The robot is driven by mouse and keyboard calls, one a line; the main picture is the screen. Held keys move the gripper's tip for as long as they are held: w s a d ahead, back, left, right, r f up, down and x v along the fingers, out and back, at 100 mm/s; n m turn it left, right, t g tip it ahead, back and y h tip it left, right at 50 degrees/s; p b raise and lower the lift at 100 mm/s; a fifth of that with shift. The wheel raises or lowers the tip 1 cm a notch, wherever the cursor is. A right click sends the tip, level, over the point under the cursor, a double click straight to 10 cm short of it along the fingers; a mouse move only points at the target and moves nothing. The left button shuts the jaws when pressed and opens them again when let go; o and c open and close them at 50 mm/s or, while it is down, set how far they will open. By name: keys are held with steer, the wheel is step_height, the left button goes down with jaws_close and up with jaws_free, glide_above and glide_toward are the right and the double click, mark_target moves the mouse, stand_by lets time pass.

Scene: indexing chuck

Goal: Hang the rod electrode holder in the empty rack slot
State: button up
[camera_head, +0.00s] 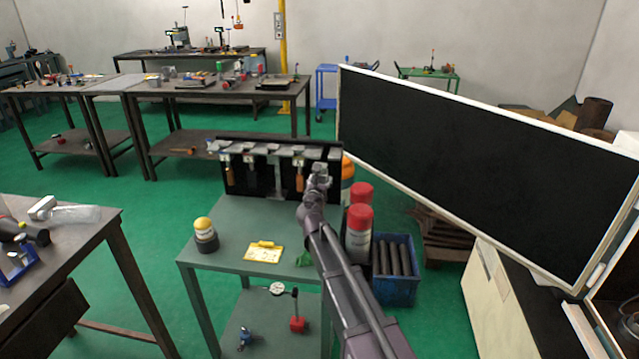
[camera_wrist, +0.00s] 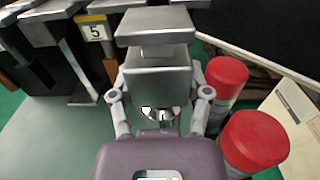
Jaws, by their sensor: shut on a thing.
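The rod electrode holder (camera_wrist: 156,72) is a grey metal block with a wider flat plate at its top, seen in the wrist view. My gripper (camera_wrist: 160,105) is shut on it, with one finger on each side. In the head view my gripper (camera_head: 319,181) is at the right end of the black rack (camera_head: 265,181) on the green table. Several holders, some with orange parts, hang along the rack. A tag reading 5 (camera_wrist: 96,32) shows left of the held block. The held block hides part of the rack, and I cannot tell which slot is empty.
Two red-capped cans (camera_wrist: 226,77) (camera_wrist: 253,140) stand close right of my gripper. A yellow-topped container (camera_head: 205,234) and a yellow card (camera_head: 263,252) are on the green table (camera_head: 232,213). A blue crate of rods (camera_head: 396,290) and a large dark panel (camera_head: 480,165) are to the right.

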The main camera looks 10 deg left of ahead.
steer(key=w, duration=1.2)
steer(key=shift+d, duration=0.2)
stand_by(1.4)
stand_by(1.3)
steer(key=o, duration=1.4)
steer(key=shift+s, duration=0.2)
steer(key=s, duration=1.1)
steer(key=shift+s+a, duration=0.15)
steer(key=shift+s, duration=0.2)
